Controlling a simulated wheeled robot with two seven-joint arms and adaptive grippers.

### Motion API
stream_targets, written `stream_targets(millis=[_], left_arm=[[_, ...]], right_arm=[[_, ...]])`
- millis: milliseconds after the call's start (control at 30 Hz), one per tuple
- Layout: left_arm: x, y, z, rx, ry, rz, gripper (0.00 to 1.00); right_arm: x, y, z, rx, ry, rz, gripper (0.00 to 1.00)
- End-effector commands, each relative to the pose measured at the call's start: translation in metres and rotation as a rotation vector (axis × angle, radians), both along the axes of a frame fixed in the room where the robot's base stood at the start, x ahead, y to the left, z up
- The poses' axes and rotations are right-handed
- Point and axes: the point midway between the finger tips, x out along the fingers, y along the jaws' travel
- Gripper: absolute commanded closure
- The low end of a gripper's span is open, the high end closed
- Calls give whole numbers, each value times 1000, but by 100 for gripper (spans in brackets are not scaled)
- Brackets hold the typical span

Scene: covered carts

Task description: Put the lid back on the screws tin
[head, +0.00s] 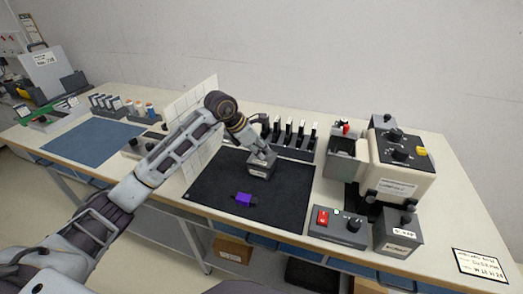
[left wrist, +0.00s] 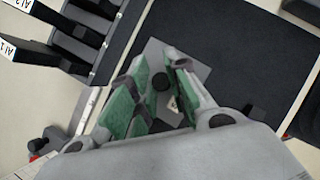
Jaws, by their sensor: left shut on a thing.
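A small grey tin (head: 259,173) with a pale label on its front stands on the black mat, towards its back edge. My left gripper (head: 264,155) reaches down over it from above. In the left wrist view, my left gripper's green fingers (left wrist: 158,90) are shut on the dark knob of a grey square lid (left wrist: 192,70). The lid is at the tin's top; whether it is fully seated I cannot tell, as the fingers hide part of it. The tin's label is too small to read. My right gripper is not in view.
A purple block (head: 245,199) lies on the black mat (head: 215,190) in front of the tin. A rack of dark holders (head: 290,138) stands behind. Right of the mat are a red-button control box (head: 337,228), a knobbed grey box (head: 398,235) and a cream machine (head: 398,180).

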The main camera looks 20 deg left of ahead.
Motion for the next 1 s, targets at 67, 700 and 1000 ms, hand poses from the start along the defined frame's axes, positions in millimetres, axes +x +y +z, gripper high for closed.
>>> stream_targets(millis=[67,700,1000], left_arm=[[0,0,0,0,0,0,100],[0,0,0,-1,-1,0,100],[0,0,0,0,0,0,57]], right_arm=[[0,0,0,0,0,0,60],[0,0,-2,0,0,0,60],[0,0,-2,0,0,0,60]])
